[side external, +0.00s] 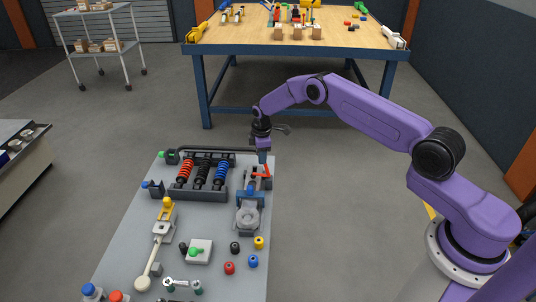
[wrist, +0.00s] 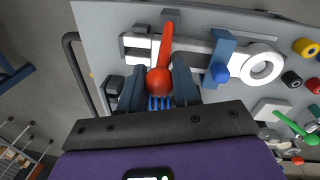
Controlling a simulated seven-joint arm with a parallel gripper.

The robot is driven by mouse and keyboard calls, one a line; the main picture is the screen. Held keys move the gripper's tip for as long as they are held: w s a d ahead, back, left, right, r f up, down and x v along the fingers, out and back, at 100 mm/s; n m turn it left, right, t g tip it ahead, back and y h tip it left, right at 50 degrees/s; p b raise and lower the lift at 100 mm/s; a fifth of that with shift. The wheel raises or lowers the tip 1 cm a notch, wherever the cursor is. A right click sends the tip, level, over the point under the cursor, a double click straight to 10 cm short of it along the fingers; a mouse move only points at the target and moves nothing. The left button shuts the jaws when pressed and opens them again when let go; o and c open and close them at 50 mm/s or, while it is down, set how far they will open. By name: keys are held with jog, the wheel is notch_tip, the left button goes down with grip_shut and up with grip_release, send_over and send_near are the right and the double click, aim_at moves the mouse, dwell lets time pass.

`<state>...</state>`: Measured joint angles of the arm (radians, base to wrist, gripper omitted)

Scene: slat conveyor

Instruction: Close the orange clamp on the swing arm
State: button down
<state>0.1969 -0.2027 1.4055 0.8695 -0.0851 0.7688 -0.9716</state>
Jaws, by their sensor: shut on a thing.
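The orange clamp (side external: 262,172) is a red-orange lever at the far right of the grey board. In the wrist view its handle (wrist: 166,42) runs down to a round red knob (wrist: 159,81). The knob sits between the two fingers of my gripper (wrist: 158,88), which is shut on it. In the side view my gripper (side external: 263,153) points down at the clamp, and its fingertips are hard to make out. The pale grey swing arm (wrist: 193,45) lies beside and under the handle, with a ring (wrist: 261,63) at its far end. The clamp's base is partly hidden.
A blue bracket (wrist: 222,50) with a blue knob stands across the swing arm. A rack of red, black and blue springs (side external: 203,172) stands left of the clamp, with a dark bar (side external: 215,150) behind it. Coloured knobs and a yellow-topped lever (side external: 166,207) occupy the nearer board (side external: 125,235).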

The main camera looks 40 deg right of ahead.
jog(key=shift+w+a+f, duration=0.15)
jog(key=shift+w+a, duration=0.4)
jog(key=shift+a, duration=0.1)
jog(key=c, duration=0.9)
grip_release()
jog(key=shift+o, duration=0.3)
jog(key=shift+d, duration=0.1)
jog(key=shift+s+r, duration=0.1)
jog(key=shift+r, duration=0.1)
notch_tip(320, 180, up, 17)
jog(key=s+a, duration=0.1)
jog(key=shift+s, duration=0.35)
jog(key=shift+a, duration=0.1)
